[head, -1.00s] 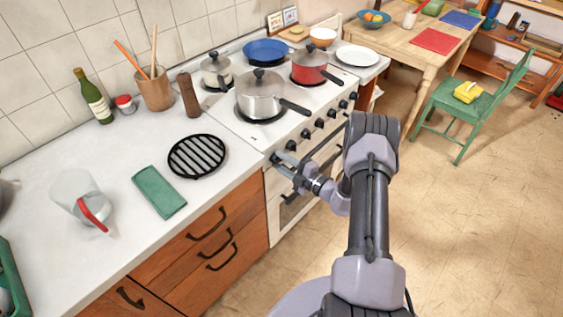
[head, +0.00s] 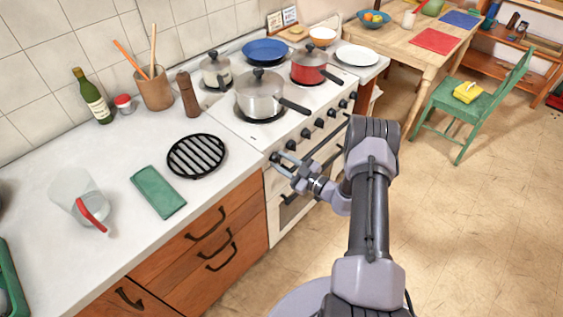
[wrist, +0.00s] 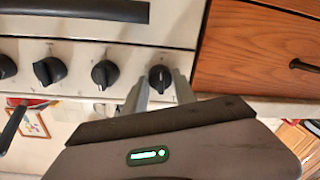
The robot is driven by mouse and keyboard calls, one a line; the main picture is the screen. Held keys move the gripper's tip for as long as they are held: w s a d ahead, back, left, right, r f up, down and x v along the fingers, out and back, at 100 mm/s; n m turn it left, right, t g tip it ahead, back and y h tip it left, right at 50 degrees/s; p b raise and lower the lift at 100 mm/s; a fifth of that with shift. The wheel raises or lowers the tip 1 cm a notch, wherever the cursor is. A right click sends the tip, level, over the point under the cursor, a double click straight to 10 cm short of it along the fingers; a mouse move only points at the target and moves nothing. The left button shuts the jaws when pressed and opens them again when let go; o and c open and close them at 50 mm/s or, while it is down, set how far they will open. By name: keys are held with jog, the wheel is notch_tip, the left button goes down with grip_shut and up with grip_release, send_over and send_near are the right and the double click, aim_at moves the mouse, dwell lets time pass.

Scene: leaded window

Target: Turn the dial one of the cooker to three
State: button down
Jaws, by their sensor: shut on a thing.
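The white cooker (head: 228,113) has a row of black dials along its front panel. My gripper (head: 280,161) is at the end dial beside the wooden drawers. In the wrist view this dial (wrist: 160,78) shows between the tips of my gripper (wrist: 160,88), one finger on each side, and the fingers are shut on it. A pale mark shows on the dial's face; the numbers around it are too small to read. In the head view the fingers partly hide the dial. Two neighbouring dials (wrist: 105,74) (wrist: 49,71) stand free of the gripper.
A steel pot (head: 259,96), a red pot (head: 308,67), a cream pot (head: 214,71) and a blue pan (head: 265,50) stand on the cooker. The oven handle (wrist: 75,9) runs close to the dials. The wooden drawers (head: 215,240) adjoin the cooker. Floor to the right is open.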

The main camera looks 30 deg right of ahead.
jog(key=shift+f+m, duration=0.1)
jog(key=shift+m, duration=0.8)
jog(key=c, duration=1)
grip_release()
jog(key=p+v, duration=0.3)
jog(key=v, duration=1.4)
jog(key=shift+s, duration=0.25)
